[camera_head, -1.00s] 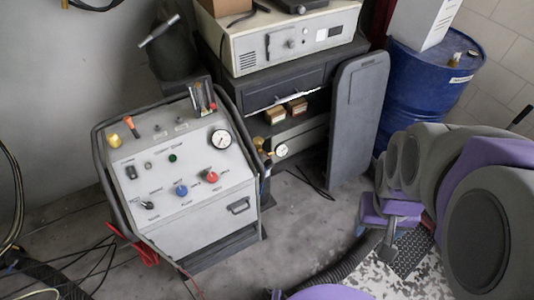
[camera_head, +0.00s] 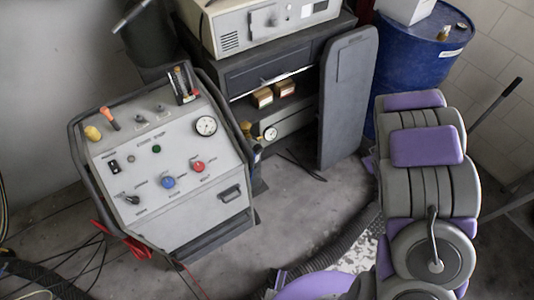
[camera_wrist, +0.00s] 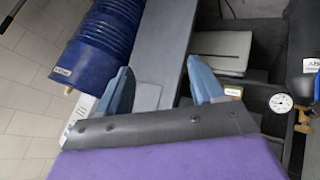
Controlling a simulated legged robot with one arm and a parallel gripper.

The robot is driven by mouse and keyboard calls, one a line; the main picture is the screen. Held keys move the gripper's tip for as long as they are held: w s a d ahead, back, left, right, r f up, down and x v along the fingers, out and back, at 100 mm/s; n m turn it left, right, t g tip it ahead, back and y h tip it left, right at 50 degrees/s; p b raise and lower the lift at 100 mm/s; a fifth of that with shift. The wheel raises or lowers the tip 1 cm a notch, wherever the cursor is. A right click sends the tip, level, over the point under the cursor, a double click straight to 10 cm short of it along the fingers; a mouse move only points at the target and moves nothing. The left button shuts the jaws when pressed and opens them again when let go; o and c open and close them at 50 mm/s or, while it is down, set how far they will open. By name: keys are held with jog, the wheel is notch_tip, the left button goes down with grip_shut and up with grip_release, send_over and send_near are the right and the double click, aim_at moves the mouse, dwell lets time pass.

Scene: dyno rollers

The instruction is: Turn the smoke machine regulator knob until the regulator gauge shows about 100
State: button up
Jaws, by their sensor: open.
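The grey smoke machine (camera_head: 170,170) stands at left in the head view, with a dial gauge (camera_head: 206,126) on its panel. A small round white gauge (camera_head: 271,133) with brass fittings (camera_head: 246,128) sits low beside its right side. This small gauge (camera_wrist: 281,102) also shows at the right of the wrist view, beside a brass part (camera_wrist: 302,122). Its reading is too small to tell. My gripper (camera_wrist: 160,88) is open and empty, its two blue fingers apart from the gauge and brass part. The gripper cannot be made out in the head view.
A dark shelf unit (camera_head: 290,76) carries a beige device (camera_head: 265,26). A grey upright panel (camera_head: 347,100) and a blue barrel (camera_head: 420,55) stand to its right. Black cables and a ribbed hose (camera_head: 340,240) lie on the floor. Floor before the shelf is mostly clear.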

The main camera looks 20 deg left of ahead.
jog(key=a+f+n+y, duration=0.2)
jog(key=a+f+y, duration=0.1)
jog(key=a+f, duration=0.3)
jog(key=t+y+b, duration=0.2)
jog(key=t+y, duration=0.1)
jog(key=y, duration=0.8)
send_near(260, 152)
jog(key=x, duration=0.9)
jog(key=shift+w+a+f, duration=0.15)
jog(key=shift+w+a, duration=0.05)
jog(key=shift+c, duration=0.3)
